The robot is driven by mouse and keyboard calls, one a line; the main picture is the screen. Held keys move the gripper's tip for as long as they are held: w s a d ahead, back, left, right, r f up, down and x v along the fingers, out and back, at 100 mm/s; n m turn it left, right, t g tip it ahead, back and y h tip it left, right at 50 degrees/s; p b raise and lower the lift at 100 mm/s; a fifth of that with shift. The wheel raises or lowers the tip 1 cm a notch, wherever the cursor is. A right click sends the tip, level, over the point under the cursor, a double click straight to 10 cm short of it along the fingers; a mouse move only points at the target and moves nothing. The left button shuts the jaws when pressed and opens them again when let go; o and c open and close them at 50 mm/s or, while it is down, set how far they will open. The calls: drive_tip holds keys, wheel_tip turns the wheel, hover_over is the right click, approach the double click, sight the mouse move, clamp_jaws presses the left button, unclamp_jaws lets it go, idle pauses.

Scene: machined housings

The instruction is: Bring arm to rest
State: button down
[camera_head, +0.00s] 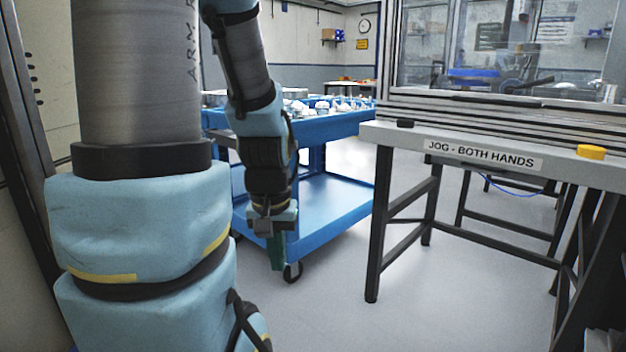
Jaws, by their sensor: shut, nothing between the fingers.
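My arm hangs down in the left half of the head view, with a large grey and light blue link close to the camera. Its thinner forearm points downward beyond that. My gripper (278,250) is at the lower end, with its green fingers together and pointing at the floor. Nothing shows between the fingers. In the picture it overlaps the near corner of the blue cart; I cannot tell the exact gap between them.
A blue cart (335,205) stands behind my gripper, with several pale parts (335,105) on top. A grey bench (460,152) labelled "JOG - BOTH HANDS" with a yellow button (591,152) stands at right. Open floor (330,320) lies in front.

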wheel_tip(320, 180, up, 24)
drive_tip(key=p, duration=2.1)
